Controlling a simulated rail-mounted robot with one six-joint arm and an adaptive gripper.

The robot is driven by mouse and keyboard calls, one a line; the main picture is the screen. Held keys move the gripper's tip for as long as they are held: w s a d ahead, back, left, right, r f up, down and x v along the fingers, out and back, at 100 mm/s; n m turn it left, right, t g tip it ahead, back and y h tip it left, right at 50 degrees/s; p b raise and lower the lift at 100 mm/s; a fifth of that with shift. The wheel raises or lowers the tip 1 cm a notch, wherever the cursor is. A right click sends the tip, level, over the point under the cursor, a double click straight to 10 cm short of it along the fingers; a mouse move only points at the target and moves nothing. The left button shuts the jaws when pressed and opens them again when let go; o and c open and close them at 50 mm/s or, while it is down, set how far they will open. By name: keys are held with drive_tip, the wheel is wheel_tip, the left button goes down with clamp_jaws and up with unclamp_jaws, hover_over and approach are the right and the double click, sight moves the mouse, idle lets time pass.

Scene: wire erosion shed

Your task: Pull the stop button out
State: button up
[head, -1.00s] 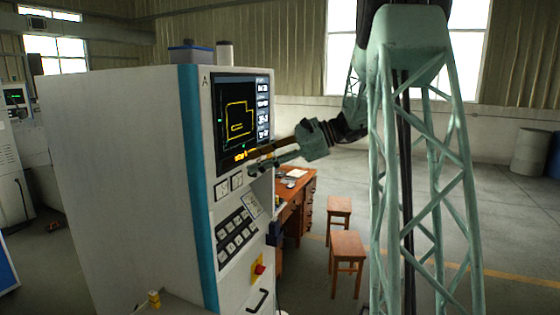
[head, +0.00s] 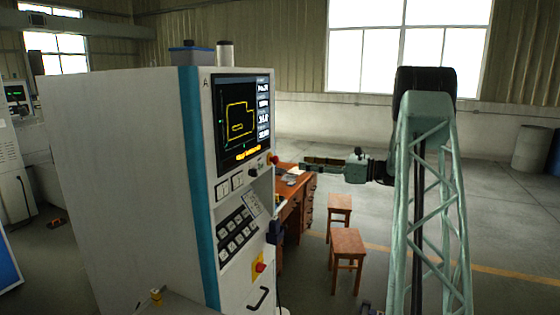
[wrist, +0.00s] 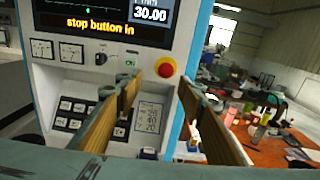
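The stop button (wrist: 166,67) is a round red knob on a yellow collar, on the panel at the right of the control cabinet (head: 125,190). It also shows in the head view as a small red knob (head: 273,159). The screen (wrist: 105,15) reads "stop button in" in yellow. My gripper (wrist: 158,88) is open, with its two brown-faced fingers apart and nothing between them. In the wrist view, the button appears just beyond the gap between the fingertips. In the head view, my gripper (head: 305,164) is right of the panel edge, clear of the button.
A red rotary switch on a yellow plate (head: 258,266) sits lower on the cabinet, above a black handle. Keys and small gauges (wrist: 42,49) are left of the stop button. A cluttered wooden desk (wrist: 265,130) stands to the right, with two stools (head: 347,243) nearby.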

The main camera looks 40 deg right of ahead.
sight(273, 160)
drive_tip(key=shift+s+d+f+m+h, duration=0.1)
drive_tip(key=shift+d+f+m+h, duration=0.05)
drive_tip(key=shift+d, duration=0.3)
drive_tip(key=shift+s+d+f+m+h, duration=0.1)
drive_tip(key=shift+d+f+m+h, duration=0.05)
drive_tip(key=shift+d, duration=0.25)
drive_tip(key=shift+w, duration=0.1)
drive_tip(key=p+x, duration=0.1)
drive_tip(key=x, duration=1.2)
drive_tip(key=shift+w+a+r+p, duration=0.2)
drive_tip(key=shift+w+p, duration=0.05)
drive_tip(key=shift+p, duration=0.1)
